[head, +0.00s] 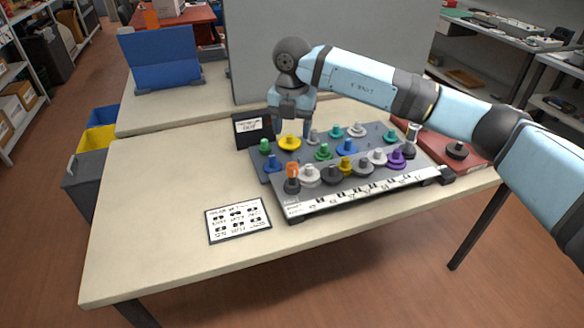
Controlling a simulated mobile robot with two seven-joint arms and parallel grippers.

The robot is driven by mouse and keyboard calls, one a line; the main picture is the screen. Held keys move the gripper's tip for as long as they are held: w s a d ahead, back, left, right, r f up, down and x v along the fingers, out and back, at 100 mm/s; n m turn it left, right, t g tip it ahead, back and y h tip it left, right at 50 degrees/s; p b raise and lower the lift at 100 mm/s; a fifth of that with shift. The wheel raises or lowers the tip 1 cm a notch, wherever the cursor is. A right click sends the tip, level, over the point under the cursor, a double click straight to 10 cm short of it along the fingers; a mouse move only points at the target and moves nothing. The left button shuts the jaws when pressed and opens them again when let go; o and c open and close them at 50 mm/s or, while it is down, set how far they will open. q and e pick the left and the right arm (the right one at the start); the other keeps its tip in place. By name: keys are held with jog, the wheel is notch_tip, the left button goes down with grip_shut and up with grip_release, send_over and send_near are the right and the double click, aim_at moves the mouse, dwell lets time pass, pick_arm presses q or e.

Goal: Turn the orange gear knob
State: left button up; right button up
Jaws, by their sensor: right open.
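The orange knob (292,170) stands upright on a dark base at the front left of a grey board (340,192) with many coloured knobs. My right gripper (291,124) points down above the back left part of the board, near the yellow knob (289,143). It is open, with nothing seen between its fingers. In the picture it is above the orange knob and apart from it. My left gripper is not in view.
Close around the orange knob are a blue knob (271,162), a light grey knob (309,175) and a green knob (323,153). A small black sign (252,130) stands behind the board. A printed card (238,220) lies at front left.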

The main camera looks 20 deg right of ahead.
aim_at(292, 166)
notch_tip(292, 166, down, 12)
jog(key=shift+r, duration=0.2)
jog(key=shift+c, duration=0.4)
jog(key=c, duration=0.8)
jog(key=shift+c, duration=0.2)
jog(key=shift+n, duration=0.3)
